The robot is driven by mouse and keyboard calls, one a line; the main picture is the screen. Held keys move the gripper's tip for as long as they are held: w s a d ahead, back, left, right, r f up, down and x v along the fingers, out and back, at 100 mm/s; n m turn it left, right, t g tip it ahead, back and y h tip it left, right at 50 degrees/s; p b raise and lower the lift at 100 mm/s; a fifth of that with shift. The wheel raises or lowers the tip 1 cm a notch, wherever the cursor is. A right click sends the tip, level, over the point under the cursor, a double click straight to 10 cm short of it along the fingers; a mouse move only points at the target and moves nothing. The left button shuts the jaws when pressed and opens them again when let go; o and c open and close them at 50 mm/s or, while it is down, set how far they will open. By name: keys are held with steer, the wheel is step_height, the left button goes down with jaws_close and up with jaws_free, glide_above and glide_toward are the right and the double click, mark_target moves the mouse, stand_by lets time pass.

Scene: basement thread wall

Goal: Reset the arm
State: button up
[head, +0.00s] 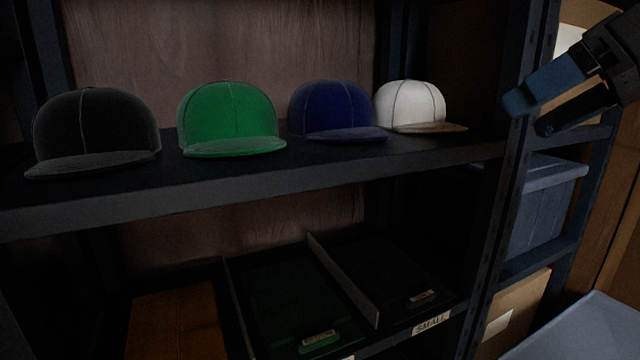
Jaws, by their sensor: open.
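My gripper (532,112) is at the upper right of the head view, in front of the dark shelf post. Its two fingers are apart and nothing is between them. It is to the right of the caps and apart from them. On the upper shelf (250,182) stand a black cap (96,128), a green cap (230,115), a dark blue cap (335,108) and a white cap (408,103), in a row from left to right.
The lower shelf holds dark bins with dividers (342,280) and a label reading SMALL (432,323). An orange-brown surface (178,320) is at lower left. Behind the post (508,200) are a grey-blue bin (545,205) and a cardboard box (515,312). A pale surface (585,330) fills the lower right corner.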

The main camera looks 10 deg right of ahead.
steer(key=w+a+f+m+t+y, duration=0.4)
steer(key=w+a+f+t, duration=0.3)
steer(key=a+f+t, duration=0.1)
steer(key=s+a+f+m+t+h, duration=0.1)
steer(key=s+a+f+m+h, duration=0.2)
steer(key=f, duration=0.5)
steer(key=s+a+f+m+t+h, duration=0.1)
steer(key=s+f+m+h, duration=0.25)
steer(key=f, duration=0.55)
steer(key=s+a+f+g+h, duration=0.1)
steer(key=s+f+h, duration=0.1)
steer(key=s+f, duration=0.45)
steer(key=s+f+g+h, duration=0.15)
steer(key=s+f, duration=0.25)
steer(key=s, duration=0.5)
steer(key=s+n, duration=0.8)
steer(key=s, duration=0.9)
steer(key=shift+d+f+g, duration=0.25)
steer(key=shift+g, duration=0.2)
